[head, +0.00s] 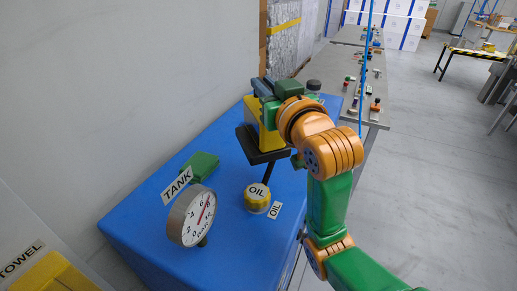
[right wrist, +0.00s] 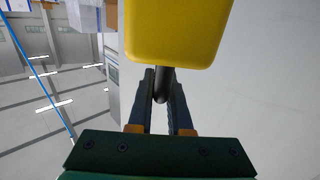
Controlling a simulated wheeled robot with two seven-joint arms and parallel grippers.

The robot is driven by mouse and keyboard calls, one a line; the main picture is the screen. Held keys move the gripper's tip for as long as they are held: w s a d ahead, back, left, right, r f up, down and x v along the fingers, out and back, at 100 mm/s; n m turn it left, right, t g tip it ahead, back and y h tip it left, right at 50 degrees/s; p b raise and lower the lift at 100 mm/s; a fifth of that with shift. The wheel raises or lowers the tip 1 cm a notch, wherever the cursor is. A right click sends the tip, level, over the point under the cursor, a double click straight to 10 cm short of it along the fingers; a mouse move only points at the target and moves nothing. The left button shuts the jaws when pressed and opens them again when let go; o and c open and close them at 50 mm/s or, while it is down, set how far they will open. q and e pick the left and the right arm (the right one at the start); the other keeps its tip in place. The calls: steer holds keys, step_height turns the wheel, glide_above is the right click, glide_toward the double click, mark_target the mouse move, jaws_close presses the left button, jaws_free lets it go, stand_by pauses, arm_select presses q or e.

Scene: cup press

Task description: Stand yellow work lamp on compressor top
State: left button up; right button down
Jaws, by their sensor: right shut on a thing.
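The yellow work lamp (head: 262,138) is at the far part of the blue compressor top (head: 150,215), its dark base plate tilted in the picture. I cannot tell whether it touches the top. My right gripper (head: 263,88) is at the lamp's upper end. In the right wrist view, the right gripper (right wrist: 161,85) is shut on a dark rod-like part of the lamp, with the lamp's yellow body (right wrist: 172,30) just beyond the fingertips. My left gripper is not in view.
On the compressor stand a round pressure gauge (head: 192,216), a yellow oil cap (head: 257,198) and a green part (head: 200,166) by the TANK label. A grey wall runs along the left. A grey bench (head: 345,75) with small parts stands behind. A blue vertical line (head: 365,60) crosses near it.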

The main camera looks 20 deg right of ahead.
steer(key=shift+w+d, duration=0.1)
steer(key=shift+w, duration=0.05)
steer(key=w+d+f+p, duration=0.2)
steer(key=w+d+f, duration=0.7)
steer(key=f, duration=0.3)
steer(key=shift+w+f, duration=0.35)
steer(key=shift+w, duration=0.05)
steer(key=c, duration=0.9)
jaws_free()
steer(key=shift+f, duration=0.1)
steer(key=shift+o, duration=0.3)
